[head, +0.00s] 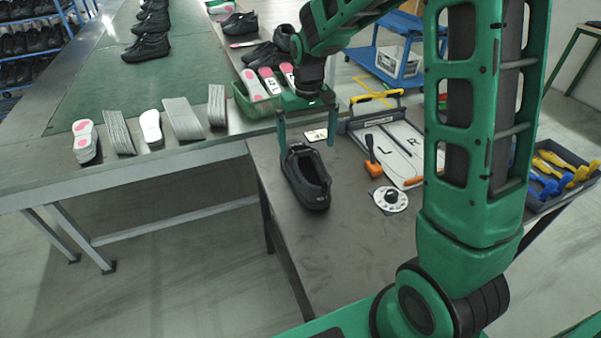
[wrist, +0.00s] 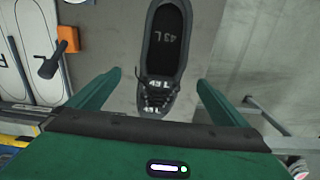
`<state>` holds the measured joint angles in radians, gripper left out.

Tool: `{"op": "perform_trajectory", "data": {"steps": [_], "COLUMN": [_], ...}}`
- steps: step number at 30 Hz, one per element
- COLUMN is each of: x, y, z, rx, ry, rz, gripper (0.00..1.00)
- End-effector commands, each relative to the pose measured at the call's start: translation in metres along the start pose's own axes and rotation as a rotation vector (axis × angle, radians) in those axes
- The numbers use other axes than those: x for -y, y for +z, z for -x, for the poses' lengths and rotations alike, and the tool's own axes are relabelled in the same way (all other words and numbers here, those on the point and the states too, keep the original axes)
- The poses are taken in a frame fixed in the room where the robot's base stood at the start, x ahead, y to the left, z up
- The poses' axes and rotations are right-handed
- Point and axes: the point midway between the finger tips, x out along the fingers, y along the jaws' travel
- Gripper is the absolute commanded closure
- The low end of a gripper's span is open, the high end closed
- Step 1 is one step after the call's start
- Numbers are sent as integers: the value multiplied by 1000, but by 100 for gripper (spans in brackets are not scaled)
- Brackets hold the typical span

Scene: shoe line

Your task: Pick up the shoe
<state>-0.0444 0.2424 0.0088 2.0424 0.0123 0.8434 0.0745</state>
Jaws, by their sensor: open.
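A single black shoe (head: 308,178) sits upright on the grey table, its opening facing up. In the wrist view the shoe (wrist: 164,60) lies between my two fingers, with "43 L" on its insole and tongue and its laces nearest me. My gripper (head: 306,140) is open, pointing down above the laced end of the shoe. In the wrist view the fingers of my gripper (wrist: 160,90) are spread wide, one on each side, with clear gaps to the shoe.
A white board marked L and R (head: 394,152) lies right of the shoe, with an orange-handled tool (head: 373,165) on it. A round dial (head: 390,199) is nearby. A green bin of insoles (head: 256,105) stands behind. A tray of tools (head: 560,170) is at right. The table's front is clear.

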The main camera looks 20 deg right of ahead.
Motion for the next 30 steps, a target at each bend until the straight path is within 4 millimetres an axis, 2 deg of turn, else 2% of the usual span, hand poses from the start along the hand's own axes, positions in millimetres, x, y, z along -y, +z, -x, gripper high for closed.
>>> {"op": "perform_trajectory", "data": {"steps": [6, 12, 20, 30], "x": [10, 9, 8, 4], "y": [-7, -6, -6, -6], "z": [-20, -49, -66, -109], "rx": [4, 4, 3, 3], "ry": [-6, -5, -5, -5], "rz": [16, 16, 15, 16], "gripper": [1, 1, 1, 1]}}
